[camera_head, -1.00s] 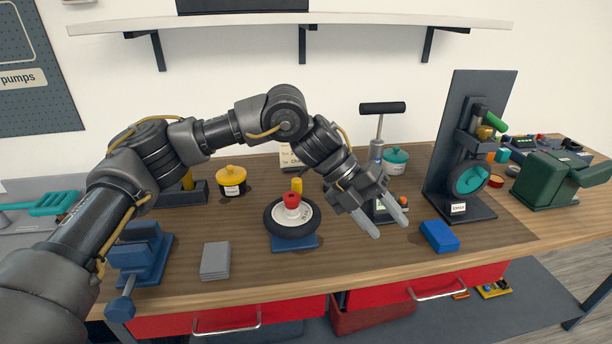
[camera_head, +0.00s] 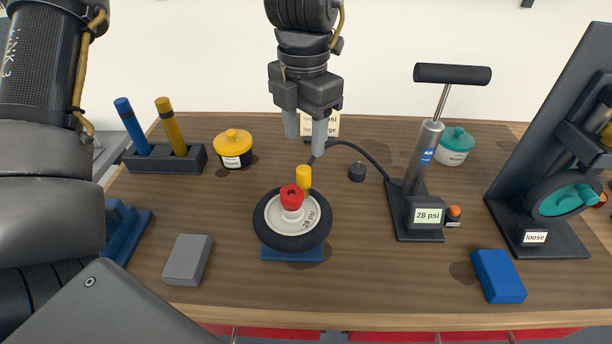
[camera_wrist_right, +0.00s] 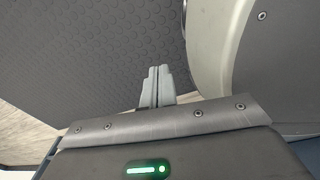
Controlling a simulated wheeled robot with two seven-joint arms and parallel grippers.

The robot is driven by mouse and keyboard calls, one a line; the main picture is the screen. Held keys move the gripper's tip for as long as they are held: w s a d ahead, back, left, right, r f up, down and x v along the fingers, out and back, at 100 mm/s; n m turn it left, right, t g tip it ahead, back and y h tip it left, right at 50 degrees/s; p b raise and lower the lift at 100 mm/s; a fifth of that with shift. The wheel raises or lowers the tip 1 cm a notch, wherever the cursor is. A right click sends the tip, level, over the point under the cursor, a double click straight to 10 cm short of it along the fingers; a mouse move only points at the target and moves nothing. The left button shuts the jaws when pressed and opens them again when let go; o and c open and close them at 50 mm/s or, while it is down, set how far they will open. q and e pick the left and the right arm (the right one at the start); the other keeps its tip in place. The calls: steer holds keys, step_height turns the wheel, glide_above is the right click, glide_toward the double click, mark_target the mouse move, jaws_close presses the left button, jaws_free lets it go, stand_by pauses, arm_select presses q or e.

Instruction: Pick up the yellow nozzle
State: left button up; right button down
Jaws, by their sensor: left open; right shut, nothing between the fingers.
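The yellow nozzle (camera_head: 304,177) is a small upright cylinder at the back edge of the wheel (camera_head: 308,222), close behind the red knob (camera_head: 291,192) on its hub. I cannot tell the exact gap. My right gripper (camera_wrist_right: 158,85) is shut and empty in the right wrist view, away from the bench objects.
The pump, reading 28 psi, stands right of the wheel. A yellow-lidded pot (camera_head: 233,150), a grey block (camera_head: 188,260), a blue block (camera_head: 498,276) and a dark stand (camera_head: 545,170) are around. The front middle is clear.

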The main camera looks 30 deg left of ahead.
mark_target(304, 168)
arm_select(q)
step_height(304, 168, down, 3)
steer(key=shift+f, duration=0.2)
steer(key=f, duration=0.4)
steer(key=shift+s+f, duration=0.2)
steer(key=shift+s, duration=0.05)
steer(key=shift+d+f, duration=0.1)
steer(key=shift+f, duration=0.25)
arm_select(e)
steer(key=shift+w+r, duration=0.15)
steer(key=shift+w, duration=0.5)
